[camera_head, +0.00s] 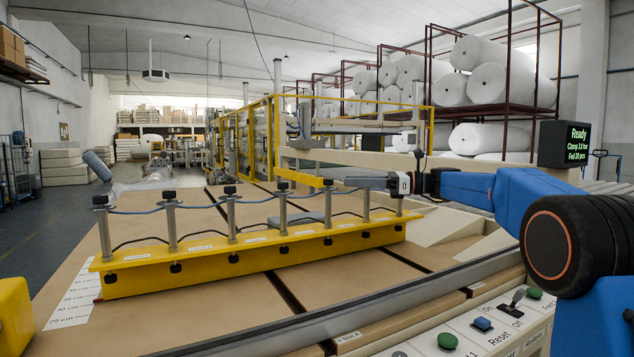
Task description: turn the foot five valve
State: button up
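A yellow beam (250,253) lies across the brown bed, carrying a row of upright metal posts with black caps. Black knobs run along its front face, with small white labels above them that are too small to read surely. I cannot confirm that this is foot five. My gripper (352,180) is at the end of the blue arm, pointing left, and appears above the beam's right half, apart from the knobs. Its finger gap is not clear.
Blue hoses (255,201) link the post tops. A metal rail (390,297) and a button panel (480,335) are in front. A yellow frame (272,135) stands behind, with white rolls (487,84) on racks at right. A dark screen (565,144) reads "Ready".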

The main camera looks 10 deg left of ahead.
aim_at(328, 182)
jog(key=a, duration=1.2)
jog(key=shift+w, duration=0.3)
grip_shut()
